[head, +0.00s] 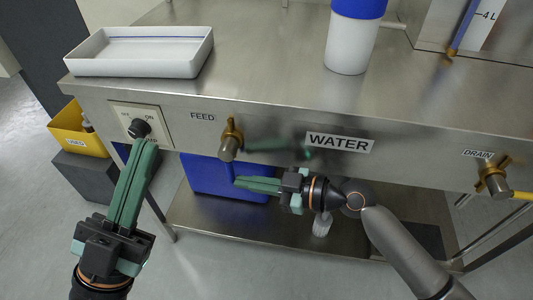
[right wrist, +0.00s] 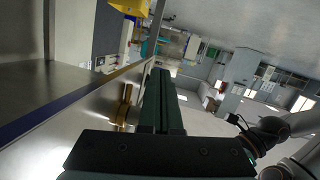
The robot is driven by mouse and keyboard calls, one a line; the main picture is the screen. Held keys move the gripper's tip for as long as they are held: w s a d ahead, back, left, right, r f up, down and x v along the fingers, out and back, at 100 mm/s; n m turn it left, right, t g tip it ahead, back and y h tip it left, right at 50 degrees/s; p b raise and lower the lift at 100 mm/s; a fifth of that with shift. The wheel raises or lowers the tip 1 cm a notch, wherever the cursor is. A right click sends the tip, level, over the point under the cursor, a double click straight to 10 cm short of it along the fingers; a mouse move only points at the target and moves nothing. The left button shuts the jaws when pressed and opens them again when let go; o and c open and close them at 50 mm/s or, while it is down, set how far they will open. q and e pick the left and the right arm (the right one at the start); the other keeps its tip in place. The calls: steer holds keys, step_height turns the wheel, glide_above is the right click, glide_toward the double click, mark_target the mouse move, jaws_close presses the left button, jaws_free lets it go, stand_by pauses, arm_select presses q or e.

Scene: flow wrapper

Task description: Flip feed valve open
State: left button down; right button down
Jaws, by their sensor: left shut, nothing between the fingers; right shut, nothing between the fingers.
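The brass feed valve (head: 229,150) sits on the steel front panel, just right of the FEED label (head: 202,116). Its handle stands roughly upright above the body. The valve also shows in the right wrist view (right wrist: 124,108), left of my fingers. My right gripper (head: 237,181) is shut and empty, its fingers pointing left just below the feed valve; I cannot tell whether they touch it. It also shows in the right wrist view (right wrist: 161,75). My left gripper (head: 149,143) is shut and empty, its tips close to the black knob (head: 139,128) on the switch plate.
A white tray (head: 140,66) and a blue-and-white container (head: 352,40) stand on the steel table. The drain valve (head: 492,180) is at the far right, past the WATER label (head: 339,143). A blue container (head: 215,185) sits below; a yellow bin (head: 72,137) is left.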

arm_select(q)
steer(key=shift+d+f, duration=0.15)
steer(key=shift+f, duration=0.25)
arm_select(e)
steer(key=shift+a+f, duration=0.15)
steer(key=shift+a, duration=0.2)
